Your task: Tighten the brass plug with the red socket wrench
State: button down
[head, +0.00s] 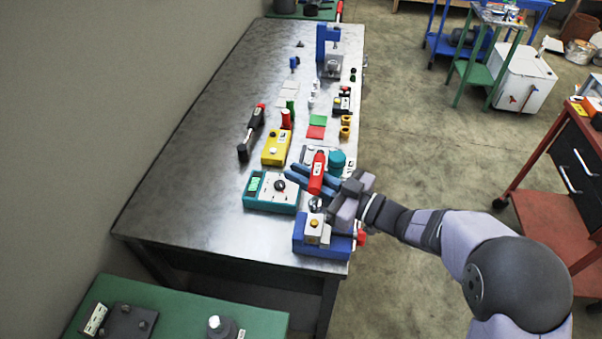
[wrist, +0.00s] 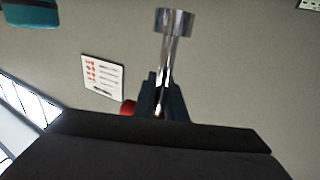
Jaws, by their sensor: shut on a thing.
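My gripper (head: 303,180) is shut on the red socket wrench (head: 317,171), with its blue fingers around the red handle. The wrench's metal socket (head: 315,204) points toward the blue vise (head: 305,244) at the near right corner of the bench. The brass plug (head: 313,223) sits on a pale block in that vise. The socket appears apart from the plug, a little behind it; the exact height gap cannot be told. In the wrist view the shiny socket end (wrist: 175,22) sticks out past the dark fingers, with a bit of the red handle (wrist: 128,107) beside them. The plug is not visible there.
A teal box with a dial (head: 272,191) stands left of the gripper and a teal round container (head: 337,162) close behind it. A yellow box (head: 276,148) and several small tools stand farther back. The left side of the bench (head: 195,180) is clear.

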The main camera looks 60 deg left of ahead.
jog(key=shift+f+b, duration=1.9)
jog(key=shift+f, duration=0.7)
jog(key=shift+f+b, duration=0.6)
jog(key=shift+f, duration=0.2)
jog(key=shift+r+n+g, duration=0.1)
jog(key=shift+n+g, duration=0.3)
jog(key=shift+g, duration=0.1)
jog(key=n+g+h, duration=0.2)
jog(key=g, duration=0.1)
jog(key=s+n+g+h+b, duration=0.1)
jog(key=shift+s+d+n+g+h, duration=0.1)
jog(key=shift+d+n+g+h, duration=0.2)
jog(key=shift+d+g, duration=0.1)
jog(key=shift+s+d+n+g+h+b, duration=0.1)
jog(key=shift+d+n+g+h+b, duration=0.05)
jog(key=shift+n+g+h+b, duration=0.5)
jog(key=shift+s+d+n+g+h+b, duration=0.15)
jog(key=shift+n+g+h+b, duration=0.3)
jog(key=shift+h, duration=0.45)
jog(key=shift+s+d+n+g+h+b, duration=0.15)
jog(key=shift+n+g+h+b, duration=0.3)
jog(key=shift+n+h, duration=0.3)
jog(key=shift+r, duration=0.2)
jog(key=shift+r+p, duration=1.1)
jog(key=shift+r, duration=0.25)
jog(key=shift+r, duration=0.1)
